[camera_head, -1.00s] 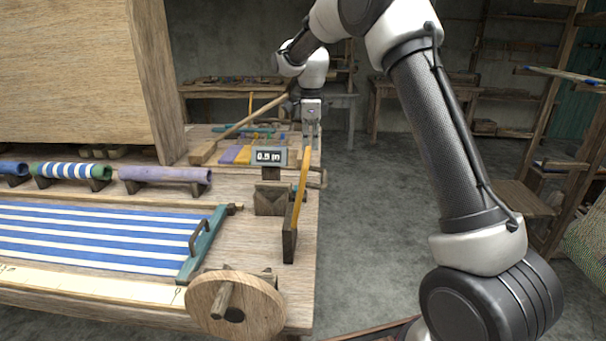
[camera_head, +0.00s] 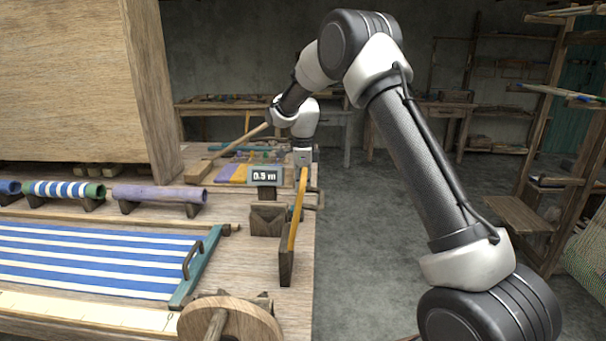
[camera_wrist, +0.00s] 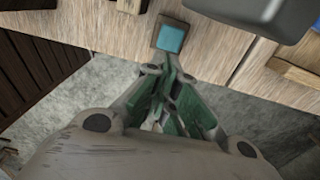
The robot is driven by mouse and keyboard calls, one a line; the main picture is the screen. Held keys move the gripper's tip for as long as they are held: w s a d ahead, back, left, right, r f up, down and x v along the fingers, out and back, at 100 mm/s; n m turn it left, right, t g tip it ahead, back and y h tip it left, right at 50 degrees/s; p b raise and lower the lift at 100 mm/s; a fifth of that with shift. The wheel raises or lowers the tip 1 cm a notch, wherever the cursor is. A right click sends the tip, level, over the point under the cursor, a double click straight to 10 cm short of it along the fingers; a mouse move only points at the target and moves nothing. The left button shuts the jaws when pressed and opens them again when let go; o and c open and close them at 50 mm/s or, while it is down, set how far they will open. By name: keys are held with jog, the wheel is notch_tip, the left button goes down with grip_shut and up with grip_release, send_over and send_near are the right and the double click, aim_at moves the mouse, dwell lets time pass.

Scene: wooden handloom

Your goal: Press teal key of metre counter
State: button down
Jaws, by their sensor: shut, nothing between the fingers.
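The metre counter (camera_head: 265,176) is a small grey display reading 0.5 m, standing near the right edge of the loom. Its teal key (camera_wrist: 172,37) is a square in a brown frame on the wooden edge, seen in the wrist view. My gripper (camera_wrist: 171,66) is shut and empty, its green-grey fingertips just below the key in that picture. I cannot tell whether they touch it. In the head view my gripper (camera_head: 303,166) is beyond and right of the display. Its fingertips and the key are hidden there.
A yellow stick (camera_head: 297,210) rises from a wooden holder between the camera and my gripper. A wooden box (camera_head: 268,219) stands below the display. A dark grey body (camera_wrist: 250,14) is close to the upper right of the key. Open floor lies right of the loom.

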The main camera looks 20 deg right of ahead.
notch_tip(320, 180, down, 6)
jog(key=shift+f, duration=0.1)
dwell(0.4)
